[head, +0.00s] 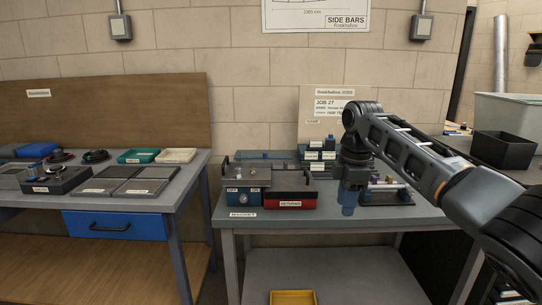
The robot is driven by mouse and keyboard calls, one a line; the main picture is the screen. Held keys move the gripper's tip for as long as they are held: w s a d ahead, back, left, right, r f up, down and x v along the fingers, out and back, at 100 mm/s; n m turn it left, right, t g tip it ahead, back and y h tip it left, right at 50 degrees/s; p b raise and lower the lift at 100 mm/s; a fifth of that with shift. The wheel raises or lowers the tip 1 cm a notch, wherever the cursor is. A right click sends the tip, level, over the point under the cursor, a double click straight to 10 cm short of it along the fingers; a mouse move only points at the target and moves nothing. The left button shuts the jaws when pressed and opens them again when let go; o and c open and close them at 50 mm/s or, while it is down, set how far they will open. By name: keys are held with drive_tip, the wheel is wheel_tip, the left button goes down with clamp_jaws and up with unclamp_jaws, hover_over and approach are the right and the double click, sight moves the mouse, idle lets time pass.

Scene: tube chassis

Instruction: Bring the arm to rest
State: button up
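My arm reaches in from the right side of the head view, over the right-hand table (240,225). Its forearm slopes up to a dark elbow-like joint, and the wrist hangs down from there. My gripper (348,210) points downward near the table's front edge. Its lower end looks blue. I cannot tell whether that blue part is the fingers or something between them, nor whether the gripper is open or shut. The gap between its tip and the tabletop is also unclear.
Left of my gripper stand a grey box with a blue front (244,197) and a red box (290,201). A dark rack (385,197) with small parts is close on the right. Labelled blocks (318,155) stand behind. A second bench (150,205) is at left; a yellow bin (293,297) sits below.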

drive_tip(key=s+a+f+m+t+y, duration=0.15)
drive_tip(key=s+a+f, duration=0.25)
drive_tip(key=a+f, duration=0.45)
drive_tip(key=s+a+f+m+t+y, duration=0.15)
drive_tip(key=s+a+f, duration=0.35)
drive_tip(key=f, duration=0.7)
drive_tip(key=s+a+f+m+t+y, duration=0.1)
drive_tip(key=s+a+f+m+t, duration=0.2)
drive_tip(key=s, duration=0.5)
drive_tip(key=s+a+f+m+t+y, duration=0.1)
drive_tip(key=s+a+f+m+y, duration=0.15)
drive_tip(key=s+f, duration=0.45)
drive_tip(key=s+d+r+m+t+h, duration=0.2)
drive_tip(key=s+d+r+m, duration=0.3)
drive_tip(key=s, duration=0.6)
drive_tip(key=s+d+m+t+h, duration=0.25)
drive_tip(key=s+d, duration=0.35)
drive_tip(key=s, duration=0.6)
drive_tip(key=s+d+r+m+t+h, duration=0.1)
drive_tip(key=s+d+r, duration=0.4)
drive_tip(key=s+r, duration=0.2)
drive_tip(key=s+d+r+t+h, duration=0.1)
drive_tip(key=s+d+r+t, duration=0.1)
drive_tip(key=s+d+r, duration=0.4)
wheel_tip(320, 180, up, 5)
drive_tip(key=shift+s+r+m+h, duration=0.2)
drive_tip(key=shift+s+m+h, duration=0.15)
drive_tip(key=shift+s, duration=0.45)
